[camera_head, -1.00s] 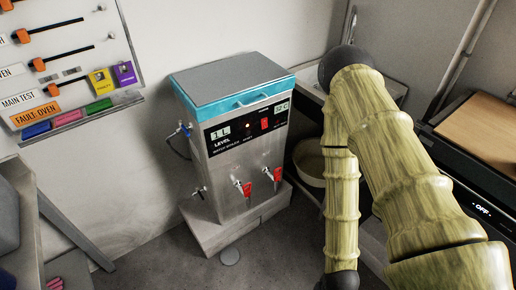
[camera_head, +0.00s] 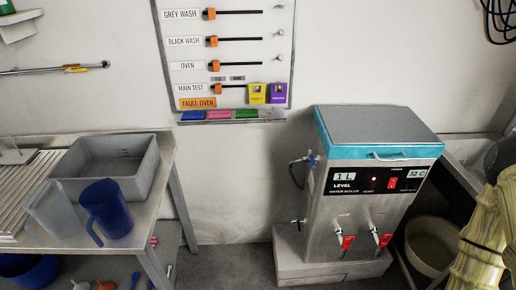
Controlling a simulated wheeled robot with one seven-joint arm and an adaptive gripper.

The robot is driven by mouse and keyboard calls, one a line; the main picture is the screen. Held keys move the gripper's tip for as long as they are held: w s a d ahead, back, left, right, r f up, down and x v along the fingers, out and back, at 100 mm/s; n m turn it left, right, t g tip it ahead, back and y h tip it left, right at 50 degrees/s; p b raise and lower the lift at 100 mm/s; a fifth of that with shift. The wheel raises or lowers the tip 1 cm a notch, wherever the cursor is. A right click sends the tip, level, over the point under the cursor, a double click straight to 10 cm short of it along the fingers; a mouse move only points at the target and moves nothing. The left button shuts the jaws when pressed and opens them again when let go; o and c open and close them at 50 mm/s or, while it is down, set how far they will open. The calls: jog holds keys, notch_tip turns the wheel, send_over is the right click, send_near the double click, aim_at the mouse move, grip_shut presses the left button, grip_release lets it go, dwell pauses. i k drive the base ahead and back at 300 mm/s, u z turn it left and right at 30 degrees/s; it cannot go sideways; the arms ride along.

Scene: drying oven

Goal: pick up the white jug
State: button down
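A pale, see-through whitish jug (camera_head: 50,210) stands on the metal table at the left, and it looks like the white jug. A dark blue jug (camera_head: 110,212) with a handle stands just to its right, in front of the grey tub. Part of my arm shows at the right edge, far from the jugs. My gripper is out of view, so I cannot see its fingers.
A grey tub (camera_head: 92,148) sits behind the jugs, beside a ribbed draining surface (camera_head: 22,182). A steel water boiler (camera_head: 330,205) stands on a block to the right. A pale bucket (camera_head: 428,240) is beside it. Floor between table and boiler is clear.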

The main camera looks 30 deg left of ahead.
aim_at(51, 219)
jog(key=u, duration=2.35)
jog(key=k, duration=1)
jog(key=u, duration=0.85)
jog(key=i, duration=0.9)
jog(key=z, duration=0.45)
